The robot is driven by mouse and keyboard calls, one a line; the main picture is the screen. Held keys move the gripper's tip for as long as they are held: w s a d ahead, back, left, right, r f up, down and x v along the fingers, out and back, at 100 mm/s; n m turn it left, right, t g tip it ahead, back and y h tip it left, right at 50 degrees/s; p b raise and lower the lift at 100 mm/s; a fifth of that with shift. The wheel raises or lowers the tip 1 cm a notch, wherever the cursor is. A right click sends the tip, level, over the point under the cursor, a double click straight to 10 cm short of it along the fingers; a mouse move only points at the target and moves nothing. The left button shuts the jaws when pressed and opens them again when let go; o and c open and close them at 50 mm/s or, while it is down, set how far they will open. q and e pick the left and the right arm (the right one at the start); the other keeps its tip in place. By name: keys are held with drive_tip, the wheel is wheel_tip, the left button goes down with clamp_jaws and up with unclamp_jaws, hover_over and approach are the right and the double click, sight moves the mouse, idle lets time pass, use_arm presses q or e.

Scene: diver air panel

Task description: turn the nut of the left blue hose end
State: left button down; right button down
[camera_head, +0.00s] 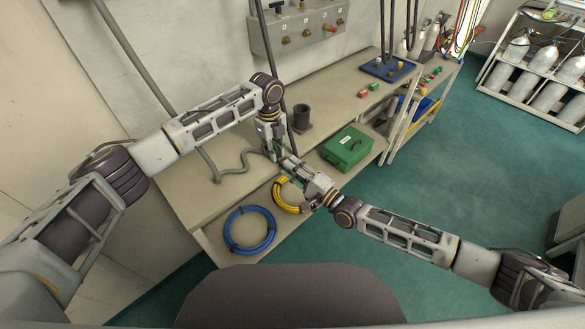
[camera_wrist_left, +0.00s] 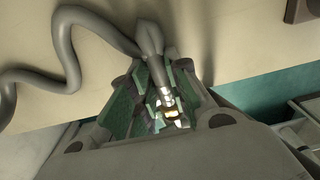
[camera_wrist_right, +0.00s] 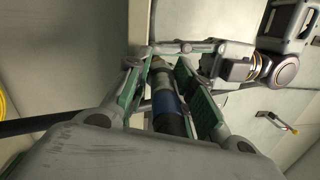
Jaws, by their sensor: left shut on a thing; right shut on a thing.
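In the left wrist view, my left gripper (camera_wrist_left: 165,100) is shut around the bright metal fitting (camera_wrist_left: 167,97) at the end of a grey hose (camera_wrist_left: 88,22). In the right wrist view, my right gripper (camera_wrist_right: 165,95) is shut on a dark hose end with a blue band (camera_wrist_right: 165,103) and a pale metal tip. In the head view, my left gripper (camera_head: 277,152) and my right gripper (camera_head: 294,168) meet nearly face to face above the bench's front edge. The jaws hide most of both hose ends there, and the nut cannot be told apart clearly.
The bench (camera_head: 190,190) carries a black cup (camera_head: 302,116) behind the grippers. A blue hose coil (camera_head: 250,231), a yellow hose coil (camera_head: 288,196) and a green case (camera_head: 346,147) lie below and beside them. A grey valve panel (camera_head: 298,33) is on the wall.

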drive_tip(key=shift+d+f, duration=0.1)
drive_tip(key=c, duration=1.2)
unclamp_jaws()
drive_tip(key=v, duration=1.2)
drive_tip(key=shift+c, duration=0.2)
